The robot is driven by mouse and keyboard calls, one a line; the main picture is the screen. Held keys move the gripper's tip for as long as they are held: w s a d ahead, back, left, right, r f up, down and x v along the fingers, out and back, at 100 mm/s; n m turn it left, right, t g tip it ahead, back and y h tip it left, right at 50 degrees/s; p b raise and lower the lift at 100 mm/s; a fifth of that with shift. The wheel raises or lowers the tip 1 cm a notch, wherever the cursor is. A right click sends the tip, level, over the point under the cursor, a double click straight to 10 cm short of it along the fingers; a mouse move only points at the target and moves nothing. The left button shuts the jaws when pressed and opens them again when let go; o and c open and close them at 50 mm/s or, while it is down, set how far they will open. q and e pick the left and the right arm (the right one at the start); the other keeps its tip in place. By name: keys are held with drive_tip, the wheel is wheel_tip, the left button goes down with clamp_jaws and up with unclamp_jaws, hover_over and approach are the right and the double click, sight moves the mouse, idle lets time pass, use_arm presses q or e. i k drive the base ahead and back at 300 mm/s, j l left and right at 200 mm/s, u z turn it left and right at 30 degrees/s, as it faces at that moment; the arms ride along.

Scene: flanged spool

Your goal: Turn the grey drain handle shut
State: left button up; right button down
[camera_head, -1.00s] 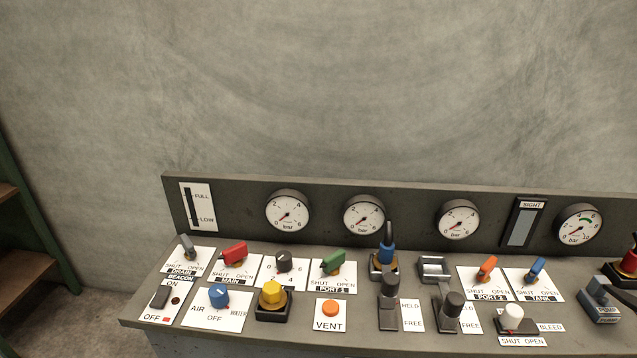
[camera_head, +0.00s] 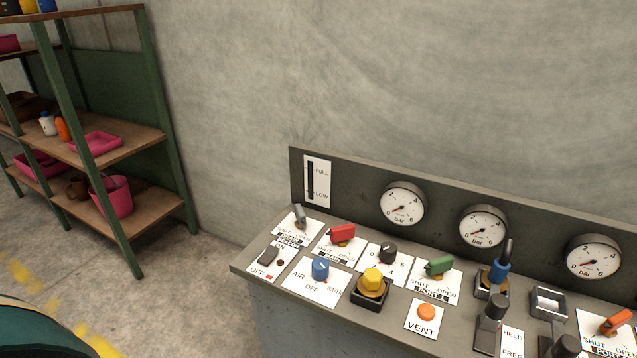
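The grey drain handle (camera_head: 300,214) is at the far left back of the control panel (camera_head: 262,262). It stands on a white plate marked SHUT on the left and OPEN on the right. The handle appears to lean up and to the left, but it is too small to tell which mark it points to. Neither of my grippers is in view.
A red handle (camera_head: 343,232), blue knob (camera_head: 320,268), yellow knob (camera_head: 372,280) and green handle (camera_head: 439,265) stand close to the right of it. Green shelving (camera_head: 120,140) stands at the left. Bare floor (camera_head: 190,290) lies between shelving and panel.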

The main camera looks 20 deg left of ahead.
sight(301, 216)
drive_tip(key=i+u, duration=0.15)
drive_tip(key=u, duration=0.8)
